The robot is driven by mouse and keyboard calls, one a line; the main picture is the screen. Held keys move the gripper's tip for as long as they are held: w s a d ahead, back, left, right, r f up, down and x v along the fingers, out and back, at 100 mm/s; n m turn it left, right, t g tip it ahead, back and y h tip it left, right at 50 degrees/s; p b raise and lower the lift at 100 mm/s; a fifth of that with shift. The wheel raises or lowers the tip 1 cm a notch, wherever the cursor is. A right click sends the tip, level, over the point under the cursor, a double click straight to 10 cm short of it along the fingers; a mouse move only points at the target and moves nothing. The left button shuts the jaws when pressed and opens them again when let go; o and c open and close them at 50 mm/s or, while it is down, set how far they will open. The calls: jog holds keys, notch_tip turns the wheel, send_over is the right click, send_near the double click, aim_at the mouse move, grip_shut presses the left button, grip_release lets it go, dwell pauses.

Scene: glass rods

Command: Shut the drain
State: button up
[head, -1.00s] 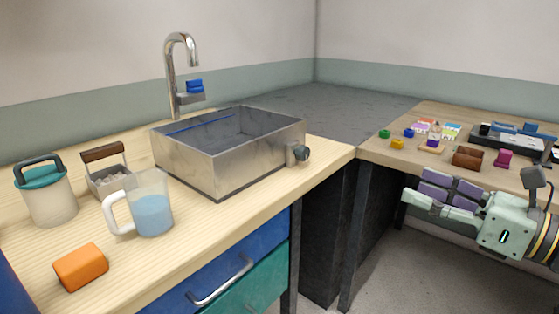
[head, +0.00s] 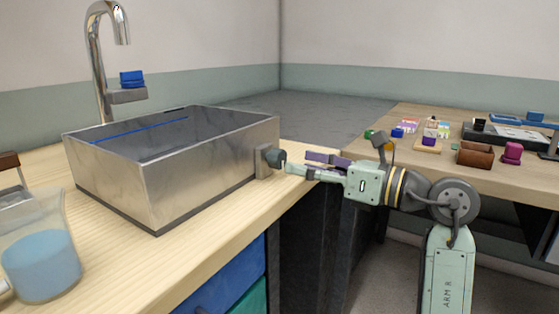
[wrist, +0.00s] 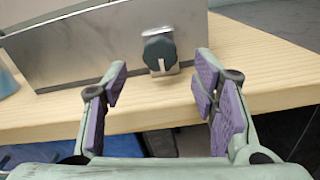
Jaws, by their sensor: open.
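The metal sink basin (head: 200,165) stands on the wooden counter, and its side wall (wrist: 85,50) fills the upper left of the wrist view. A dark round drain knob (head: 279,159) sits on a small metal mount on the basin's right side. In the wrist view the knob (wrist: 159,52) is straight ahead, beyond the fingertips and roughly between them. My gripper (head: 300,165) is open and empty, pointing left at the knob in the head view. In the wrist view my gripper (wrist: 160,85) shows purple pads spread apart. The drain itself is hidden inside the basin.
A faucet (head: 108,60) with a blue block on its ledge rises behind the basin. A measuring jug (head: 42,255) of blue liquid stands at the left front. The right-hand table (head: 440,170) holds several small objects. The counter (head: 215,235) before the basin is clear.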

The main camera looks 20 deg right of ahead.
aim_at(283, 161)
jog(key=x, duration=0.5)
jog(key=shift+w+a, duration=0.25)
jog(key=shift+w, duration=0.05)
jog(key=shift+c, duration=0.3)
jog(key=c, duration=1.1)
